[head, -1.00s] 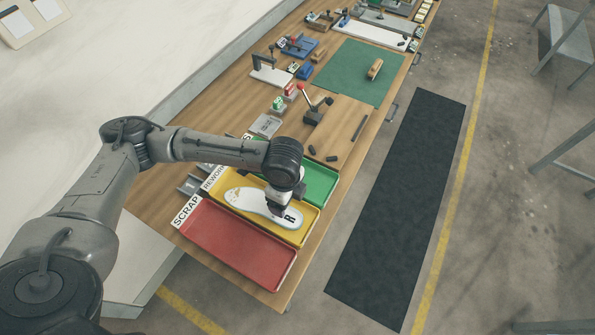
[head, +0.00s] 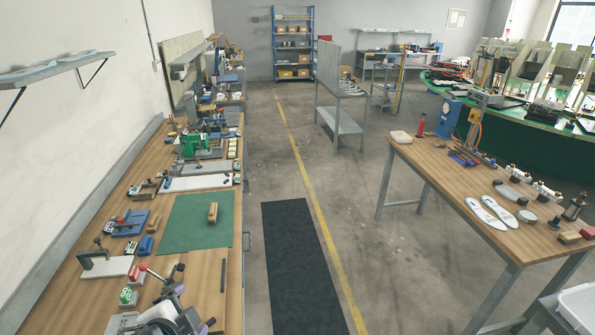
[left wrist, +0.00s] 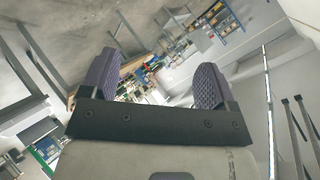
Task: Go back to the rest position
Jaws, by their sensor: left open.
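My left gripper (left wrist: 158,65) shows in the left wrist view. Its two purple ridged fingers stand apart, with nothing between them. The wrist view is tilted, with the room's floor and furniture beyond the fingers. In the head view a grey rounded part at the bottom left edge may be my left arm; the gripper itself cannot be made out there. My right gripper is in neither view.
A wooden bench (head: 165,200) with a green mat (head: 180,236) and several tools runs along the left. Another wooden table (head: 440,178) bearing two white insoles (head: 490,213) stands right. Between them are a dark floor mat (head: 300,265) and clear floor.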

